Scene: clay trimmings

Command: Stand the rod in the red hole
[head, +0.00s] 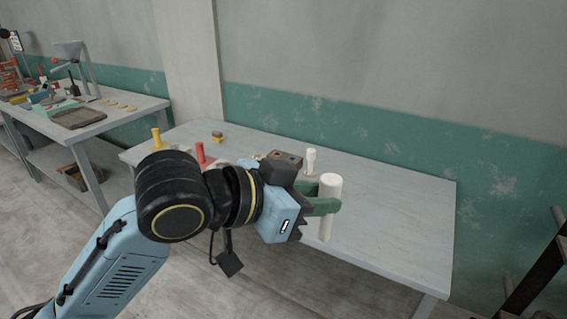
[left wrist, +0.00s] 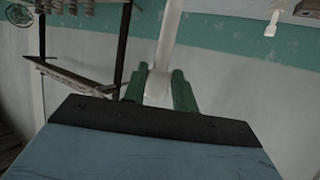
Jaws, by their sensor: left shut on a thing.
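The white rod (head: 329,190) stands nearly upright, a little tilted, between the green fingers of my left gripper (head: 324,201), which is shut on it. Its lower end shows below the fingers, over the near part of the table in the head view. In the left wrist view, the rod (left wrist: 168,40) runs up from between the fingers (left wrist: 160,88). A dark block (head: 284,160) with small round marks on top shows just behind my gripper. I cannot tell clearly which mark is the red hole. My right gripper is in neither view.
On the table (head: 400,210) stand a yellow peg (head: 156,138), a red peg (head: 200,153) and a white peg (head: 311,159). A small yellow-and-dark block (head: 217,137) lies at the back. The table's right side is clear. A cluttered bench (head: 120,115) stands at far left.

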